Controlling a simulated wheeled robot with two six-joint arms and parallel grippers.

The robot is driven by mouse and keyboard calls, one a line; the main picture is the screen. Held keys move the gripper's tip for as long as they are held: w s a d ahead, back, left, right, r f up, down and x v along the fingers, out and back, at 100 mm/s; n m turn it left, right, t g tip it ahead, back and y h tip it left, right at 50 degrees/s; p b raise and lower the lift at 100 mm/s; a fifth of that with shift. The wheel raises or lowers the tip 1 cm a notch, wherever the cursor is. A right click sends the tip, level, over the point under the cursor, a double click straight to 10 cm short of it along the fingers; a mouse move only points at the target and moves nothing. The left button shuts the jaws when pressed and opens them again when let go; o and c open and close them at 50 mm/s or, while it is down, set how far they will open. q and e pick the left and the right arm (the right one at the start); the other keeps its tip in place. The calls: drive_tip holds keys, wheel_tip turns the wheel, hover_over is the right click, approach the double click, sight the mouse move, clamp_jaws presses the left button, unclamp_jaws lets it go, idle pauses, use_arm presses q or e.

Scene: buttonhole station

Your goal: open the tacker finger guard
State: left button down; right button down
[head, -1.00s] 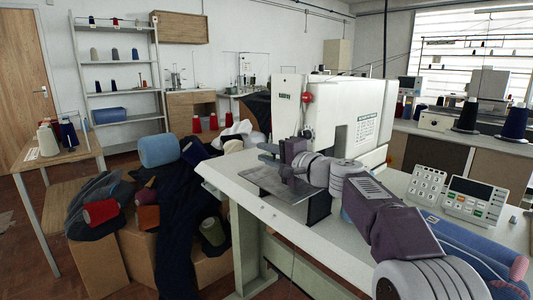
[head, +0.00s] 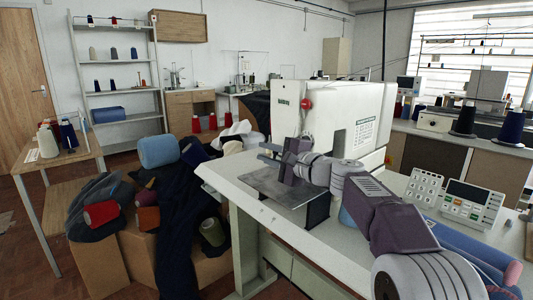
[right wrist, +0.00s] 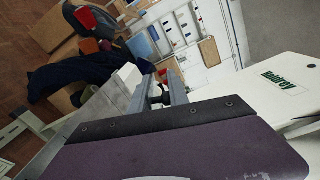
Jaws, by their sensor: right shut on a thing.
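The white tacker machine (head: 337,105) stands on the sewing table, with a red button on its front. My right gripper (head: 270,155) is at the machine's front, above the grey metal plate (head: 265,182). In the right wrist view its two grey fingers (right wrist: 160,93) are closed around a small dark part (right wrist: 163,90), which looks like the finger guard. The guard is mostly hidden by the fingers and the purple wrist, so its angle cannot be told. My left gripper is in neither view.
A keypad (head: 424,186) and a display panel (head: 473,203) stand on the table (head: 275,218) at right, near my right arm. Cloth, spools and cardboard boxes (head: 150,248) lie left of the table. A small table with cones (head: 48,141) is at far left.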

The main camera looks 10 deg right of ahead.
drive_tip(key=shift+r, duration=0.2)
drive_tip(key=c, duration=1.3)
unclamp_jaws()
drive_tip(key=shift+f, duration=0.1)
drive_tip(key=v, duration=0.9)
